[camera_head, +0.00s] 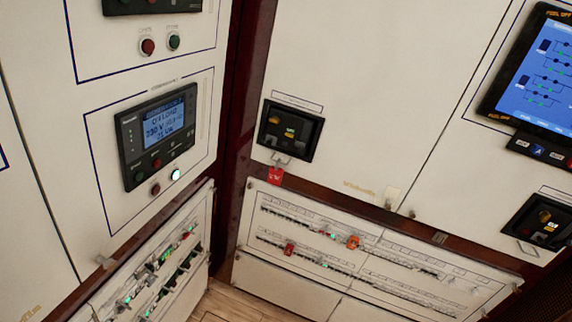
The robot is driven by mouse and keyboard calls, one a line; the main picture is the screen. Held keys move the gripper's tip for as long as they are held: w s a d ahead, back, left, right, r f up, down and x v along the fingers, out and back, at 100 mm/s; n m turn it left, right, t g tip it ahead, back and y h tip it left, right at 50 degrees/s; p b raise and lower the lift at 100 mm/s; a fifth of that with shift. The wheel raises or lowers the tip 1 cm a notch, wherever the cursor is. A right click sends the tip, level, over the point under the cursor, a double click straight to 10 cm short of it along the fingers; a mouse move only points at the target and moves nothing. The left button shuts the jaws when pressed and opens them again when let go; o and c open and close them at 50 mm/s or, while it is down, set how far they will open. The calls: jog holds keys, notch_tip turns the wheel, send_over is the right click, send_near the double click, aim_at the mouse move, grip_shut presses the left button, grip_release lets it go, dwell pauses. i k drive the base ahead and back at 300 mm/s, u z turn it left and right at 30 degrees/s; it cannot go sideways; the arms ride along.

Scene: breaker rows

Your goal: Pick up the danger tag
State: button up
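A small red tag (275,175) with faint pale marks, too small to read, hangs just below a black recessed switch unit (289,131) on the white panel right of the corner. A small pale piece shows above it, at the unit's lower edge. A second red piece (289,249) and an orange-red piece (352,242) sit on the breaker rows below; I cannot tell whether either is a tag. My gripper is not in view.
Breaker rows with green lights run along the lower right panel (400,262) and lower left panel (165,262). A lit controller (157,136) is at left, a blue screen (545,75) at upper right. A dark red corner post (240,90) separates the walls. Little wooden floor (235,303) shows.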

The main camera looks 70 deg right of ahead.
aim_at(274, 176)
jog(key=z, duration=0.5)
jog(key=i, duration=1)
jog(key=z, duration=0.9)
jog(key=i, duration=0.35)
jog(key=z, duration=0.15)
jog(key=k, duration=0.8)
jog(key=z, duration=0.2)
jog(key=i, duration=0.8)
jog(key=u, duration=0.05)
